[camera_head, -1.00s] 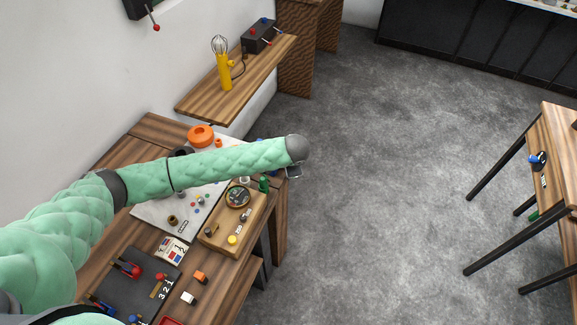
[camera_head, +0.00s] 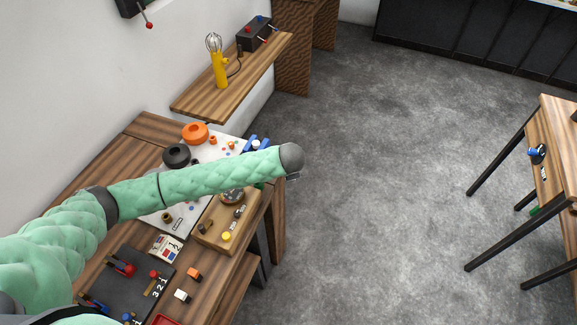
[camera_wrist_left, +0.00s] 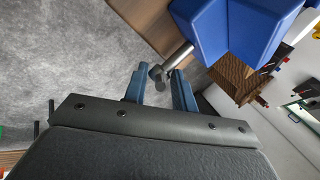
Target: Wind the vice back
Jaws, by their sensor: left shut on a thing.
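The blue vice (camera_head: 258,144) stands at the far right edge of the workbench, partly behind my left arm in the head view. In the left wrist view its large blue body (camera_wrist_left: 235,25) fills the upper right, with a grey metal screw and handle (camera_wrist_left: 172,62) reaching toward my gripper. My left gripper (camera_wrist_left: 160,88) has its two blue fingers on either side of the handle's end and is shut on it. In the head view the fingers are mostly hidden below the wrist. My right gripper is not in view.
The workbench holds a black ring (camera_head: 176,155), an orange ring (camera_head: 195,132) and a wooden board (camera_head: 211,238) with a dial partly under my arm. A shelf (camera_head: 188,103) with a yellow lamp (camera_head: 219,72) is behind.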

